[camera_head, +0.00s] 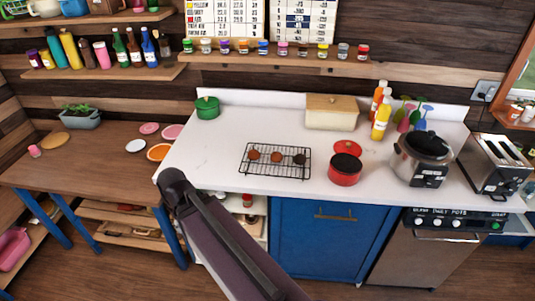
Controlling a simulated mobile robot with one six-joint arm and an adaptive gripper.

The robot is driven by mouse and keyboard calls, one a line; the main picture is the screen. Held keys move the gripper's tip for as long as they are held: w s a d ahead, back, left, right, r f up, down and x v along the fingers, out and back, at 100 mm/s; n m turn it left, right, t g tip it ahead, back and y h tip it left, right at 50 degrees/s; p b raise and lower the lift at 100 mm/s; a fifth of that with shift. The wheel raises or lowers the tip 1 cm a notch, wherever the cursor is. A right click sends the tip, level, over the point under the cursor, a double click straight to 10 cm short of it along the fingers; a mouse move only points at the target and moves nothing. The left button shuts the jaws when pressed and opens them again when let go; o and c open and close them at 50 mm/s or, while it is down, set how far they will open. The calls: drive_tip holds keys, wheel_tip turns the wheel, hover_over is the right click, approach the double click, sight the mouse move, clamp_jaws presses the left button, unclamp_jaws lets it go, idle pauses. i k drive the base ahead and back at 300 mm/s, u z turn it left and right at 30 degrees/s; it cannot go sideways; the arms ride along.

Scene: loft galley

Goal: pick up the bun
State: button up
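Three small round items lie in a row on a black wire cooling rack (264,174) on the white counter. The left one (254,154) and the middle one (276,156) are reddish brown and look like buns. The right one (299,159) is darker. They are too small to tell which is the bun. My arm rises from the bottom edge in front of the counter, its upper end left of the rack and apart from it. My gripper is not visible.
A red pot (344,174) stands right of the rack, with a red lid (347,148) behind it. A green pot (207,108) is back left. The counter left of the rack is clear.

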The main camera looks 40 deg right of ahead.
sight(253, 155)
drive_tip(key=z, duration=1.05)
drive_tip(key=i, duration=0.55)
drive_tip(key=u, duration=0.05)
drive_tip(key=k, duration=0.55)
